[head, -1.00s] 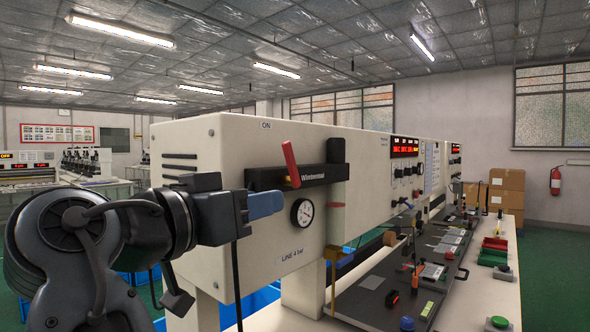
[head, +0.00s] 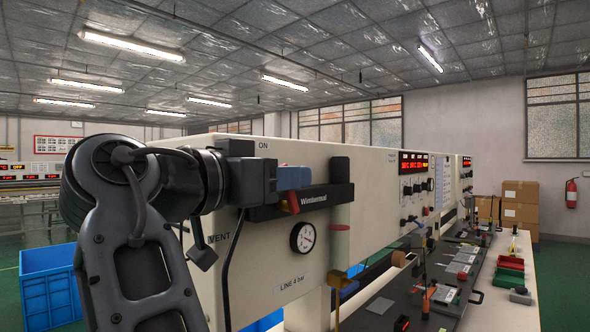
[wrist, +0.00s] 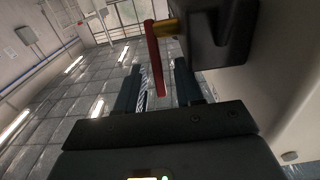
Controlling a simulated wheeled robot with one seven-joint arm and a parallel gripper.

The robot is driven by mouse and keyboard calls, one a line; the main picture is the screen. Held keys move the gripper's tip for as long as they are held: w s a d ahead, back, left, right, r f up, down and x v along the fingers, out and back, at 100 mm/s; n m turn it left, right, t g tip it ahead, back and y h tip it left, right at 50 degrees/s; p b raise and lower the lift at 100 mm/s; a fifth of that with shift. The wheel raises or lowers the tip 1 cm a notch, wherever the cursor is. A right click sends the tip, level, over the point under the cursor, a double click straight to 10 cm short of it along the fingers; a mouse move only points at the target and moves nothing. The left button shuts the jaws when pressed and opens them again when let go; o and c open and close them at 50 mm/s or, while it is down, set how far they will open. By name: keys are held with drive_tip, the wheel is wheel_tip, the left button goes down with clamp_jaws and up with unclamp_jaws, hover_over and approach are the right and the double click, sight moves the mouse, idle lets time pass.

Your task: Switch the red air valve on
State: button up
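The red air valve lever (head: 292,203) sits on the black Winstermead-style valve block (head: 318,199) on the cream panel. In the head view only its lower end shows; my gripper (head: 293,178) covers the rest, so its angle is hidden there. In the wrist view the red lever (wrist: 156,60) reaches down between the two dark fingers of my gripper (wrist: 158,68), with gaps on both sides. The fingers are open and hold nothing. "ON" is printed above the valve and "VENT" to its left.
A round pressure gauge (head: 303,238) sits below the valve block over a "LINE 4 bar" label. A dark upright part stands at the block's right end. The workbench (head: 497,305) with trays and tools extends right. A blue crate (head: 48,290) is at left.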

drive_tip(key=shift+x, duration=1.15)
clamp_jaws()
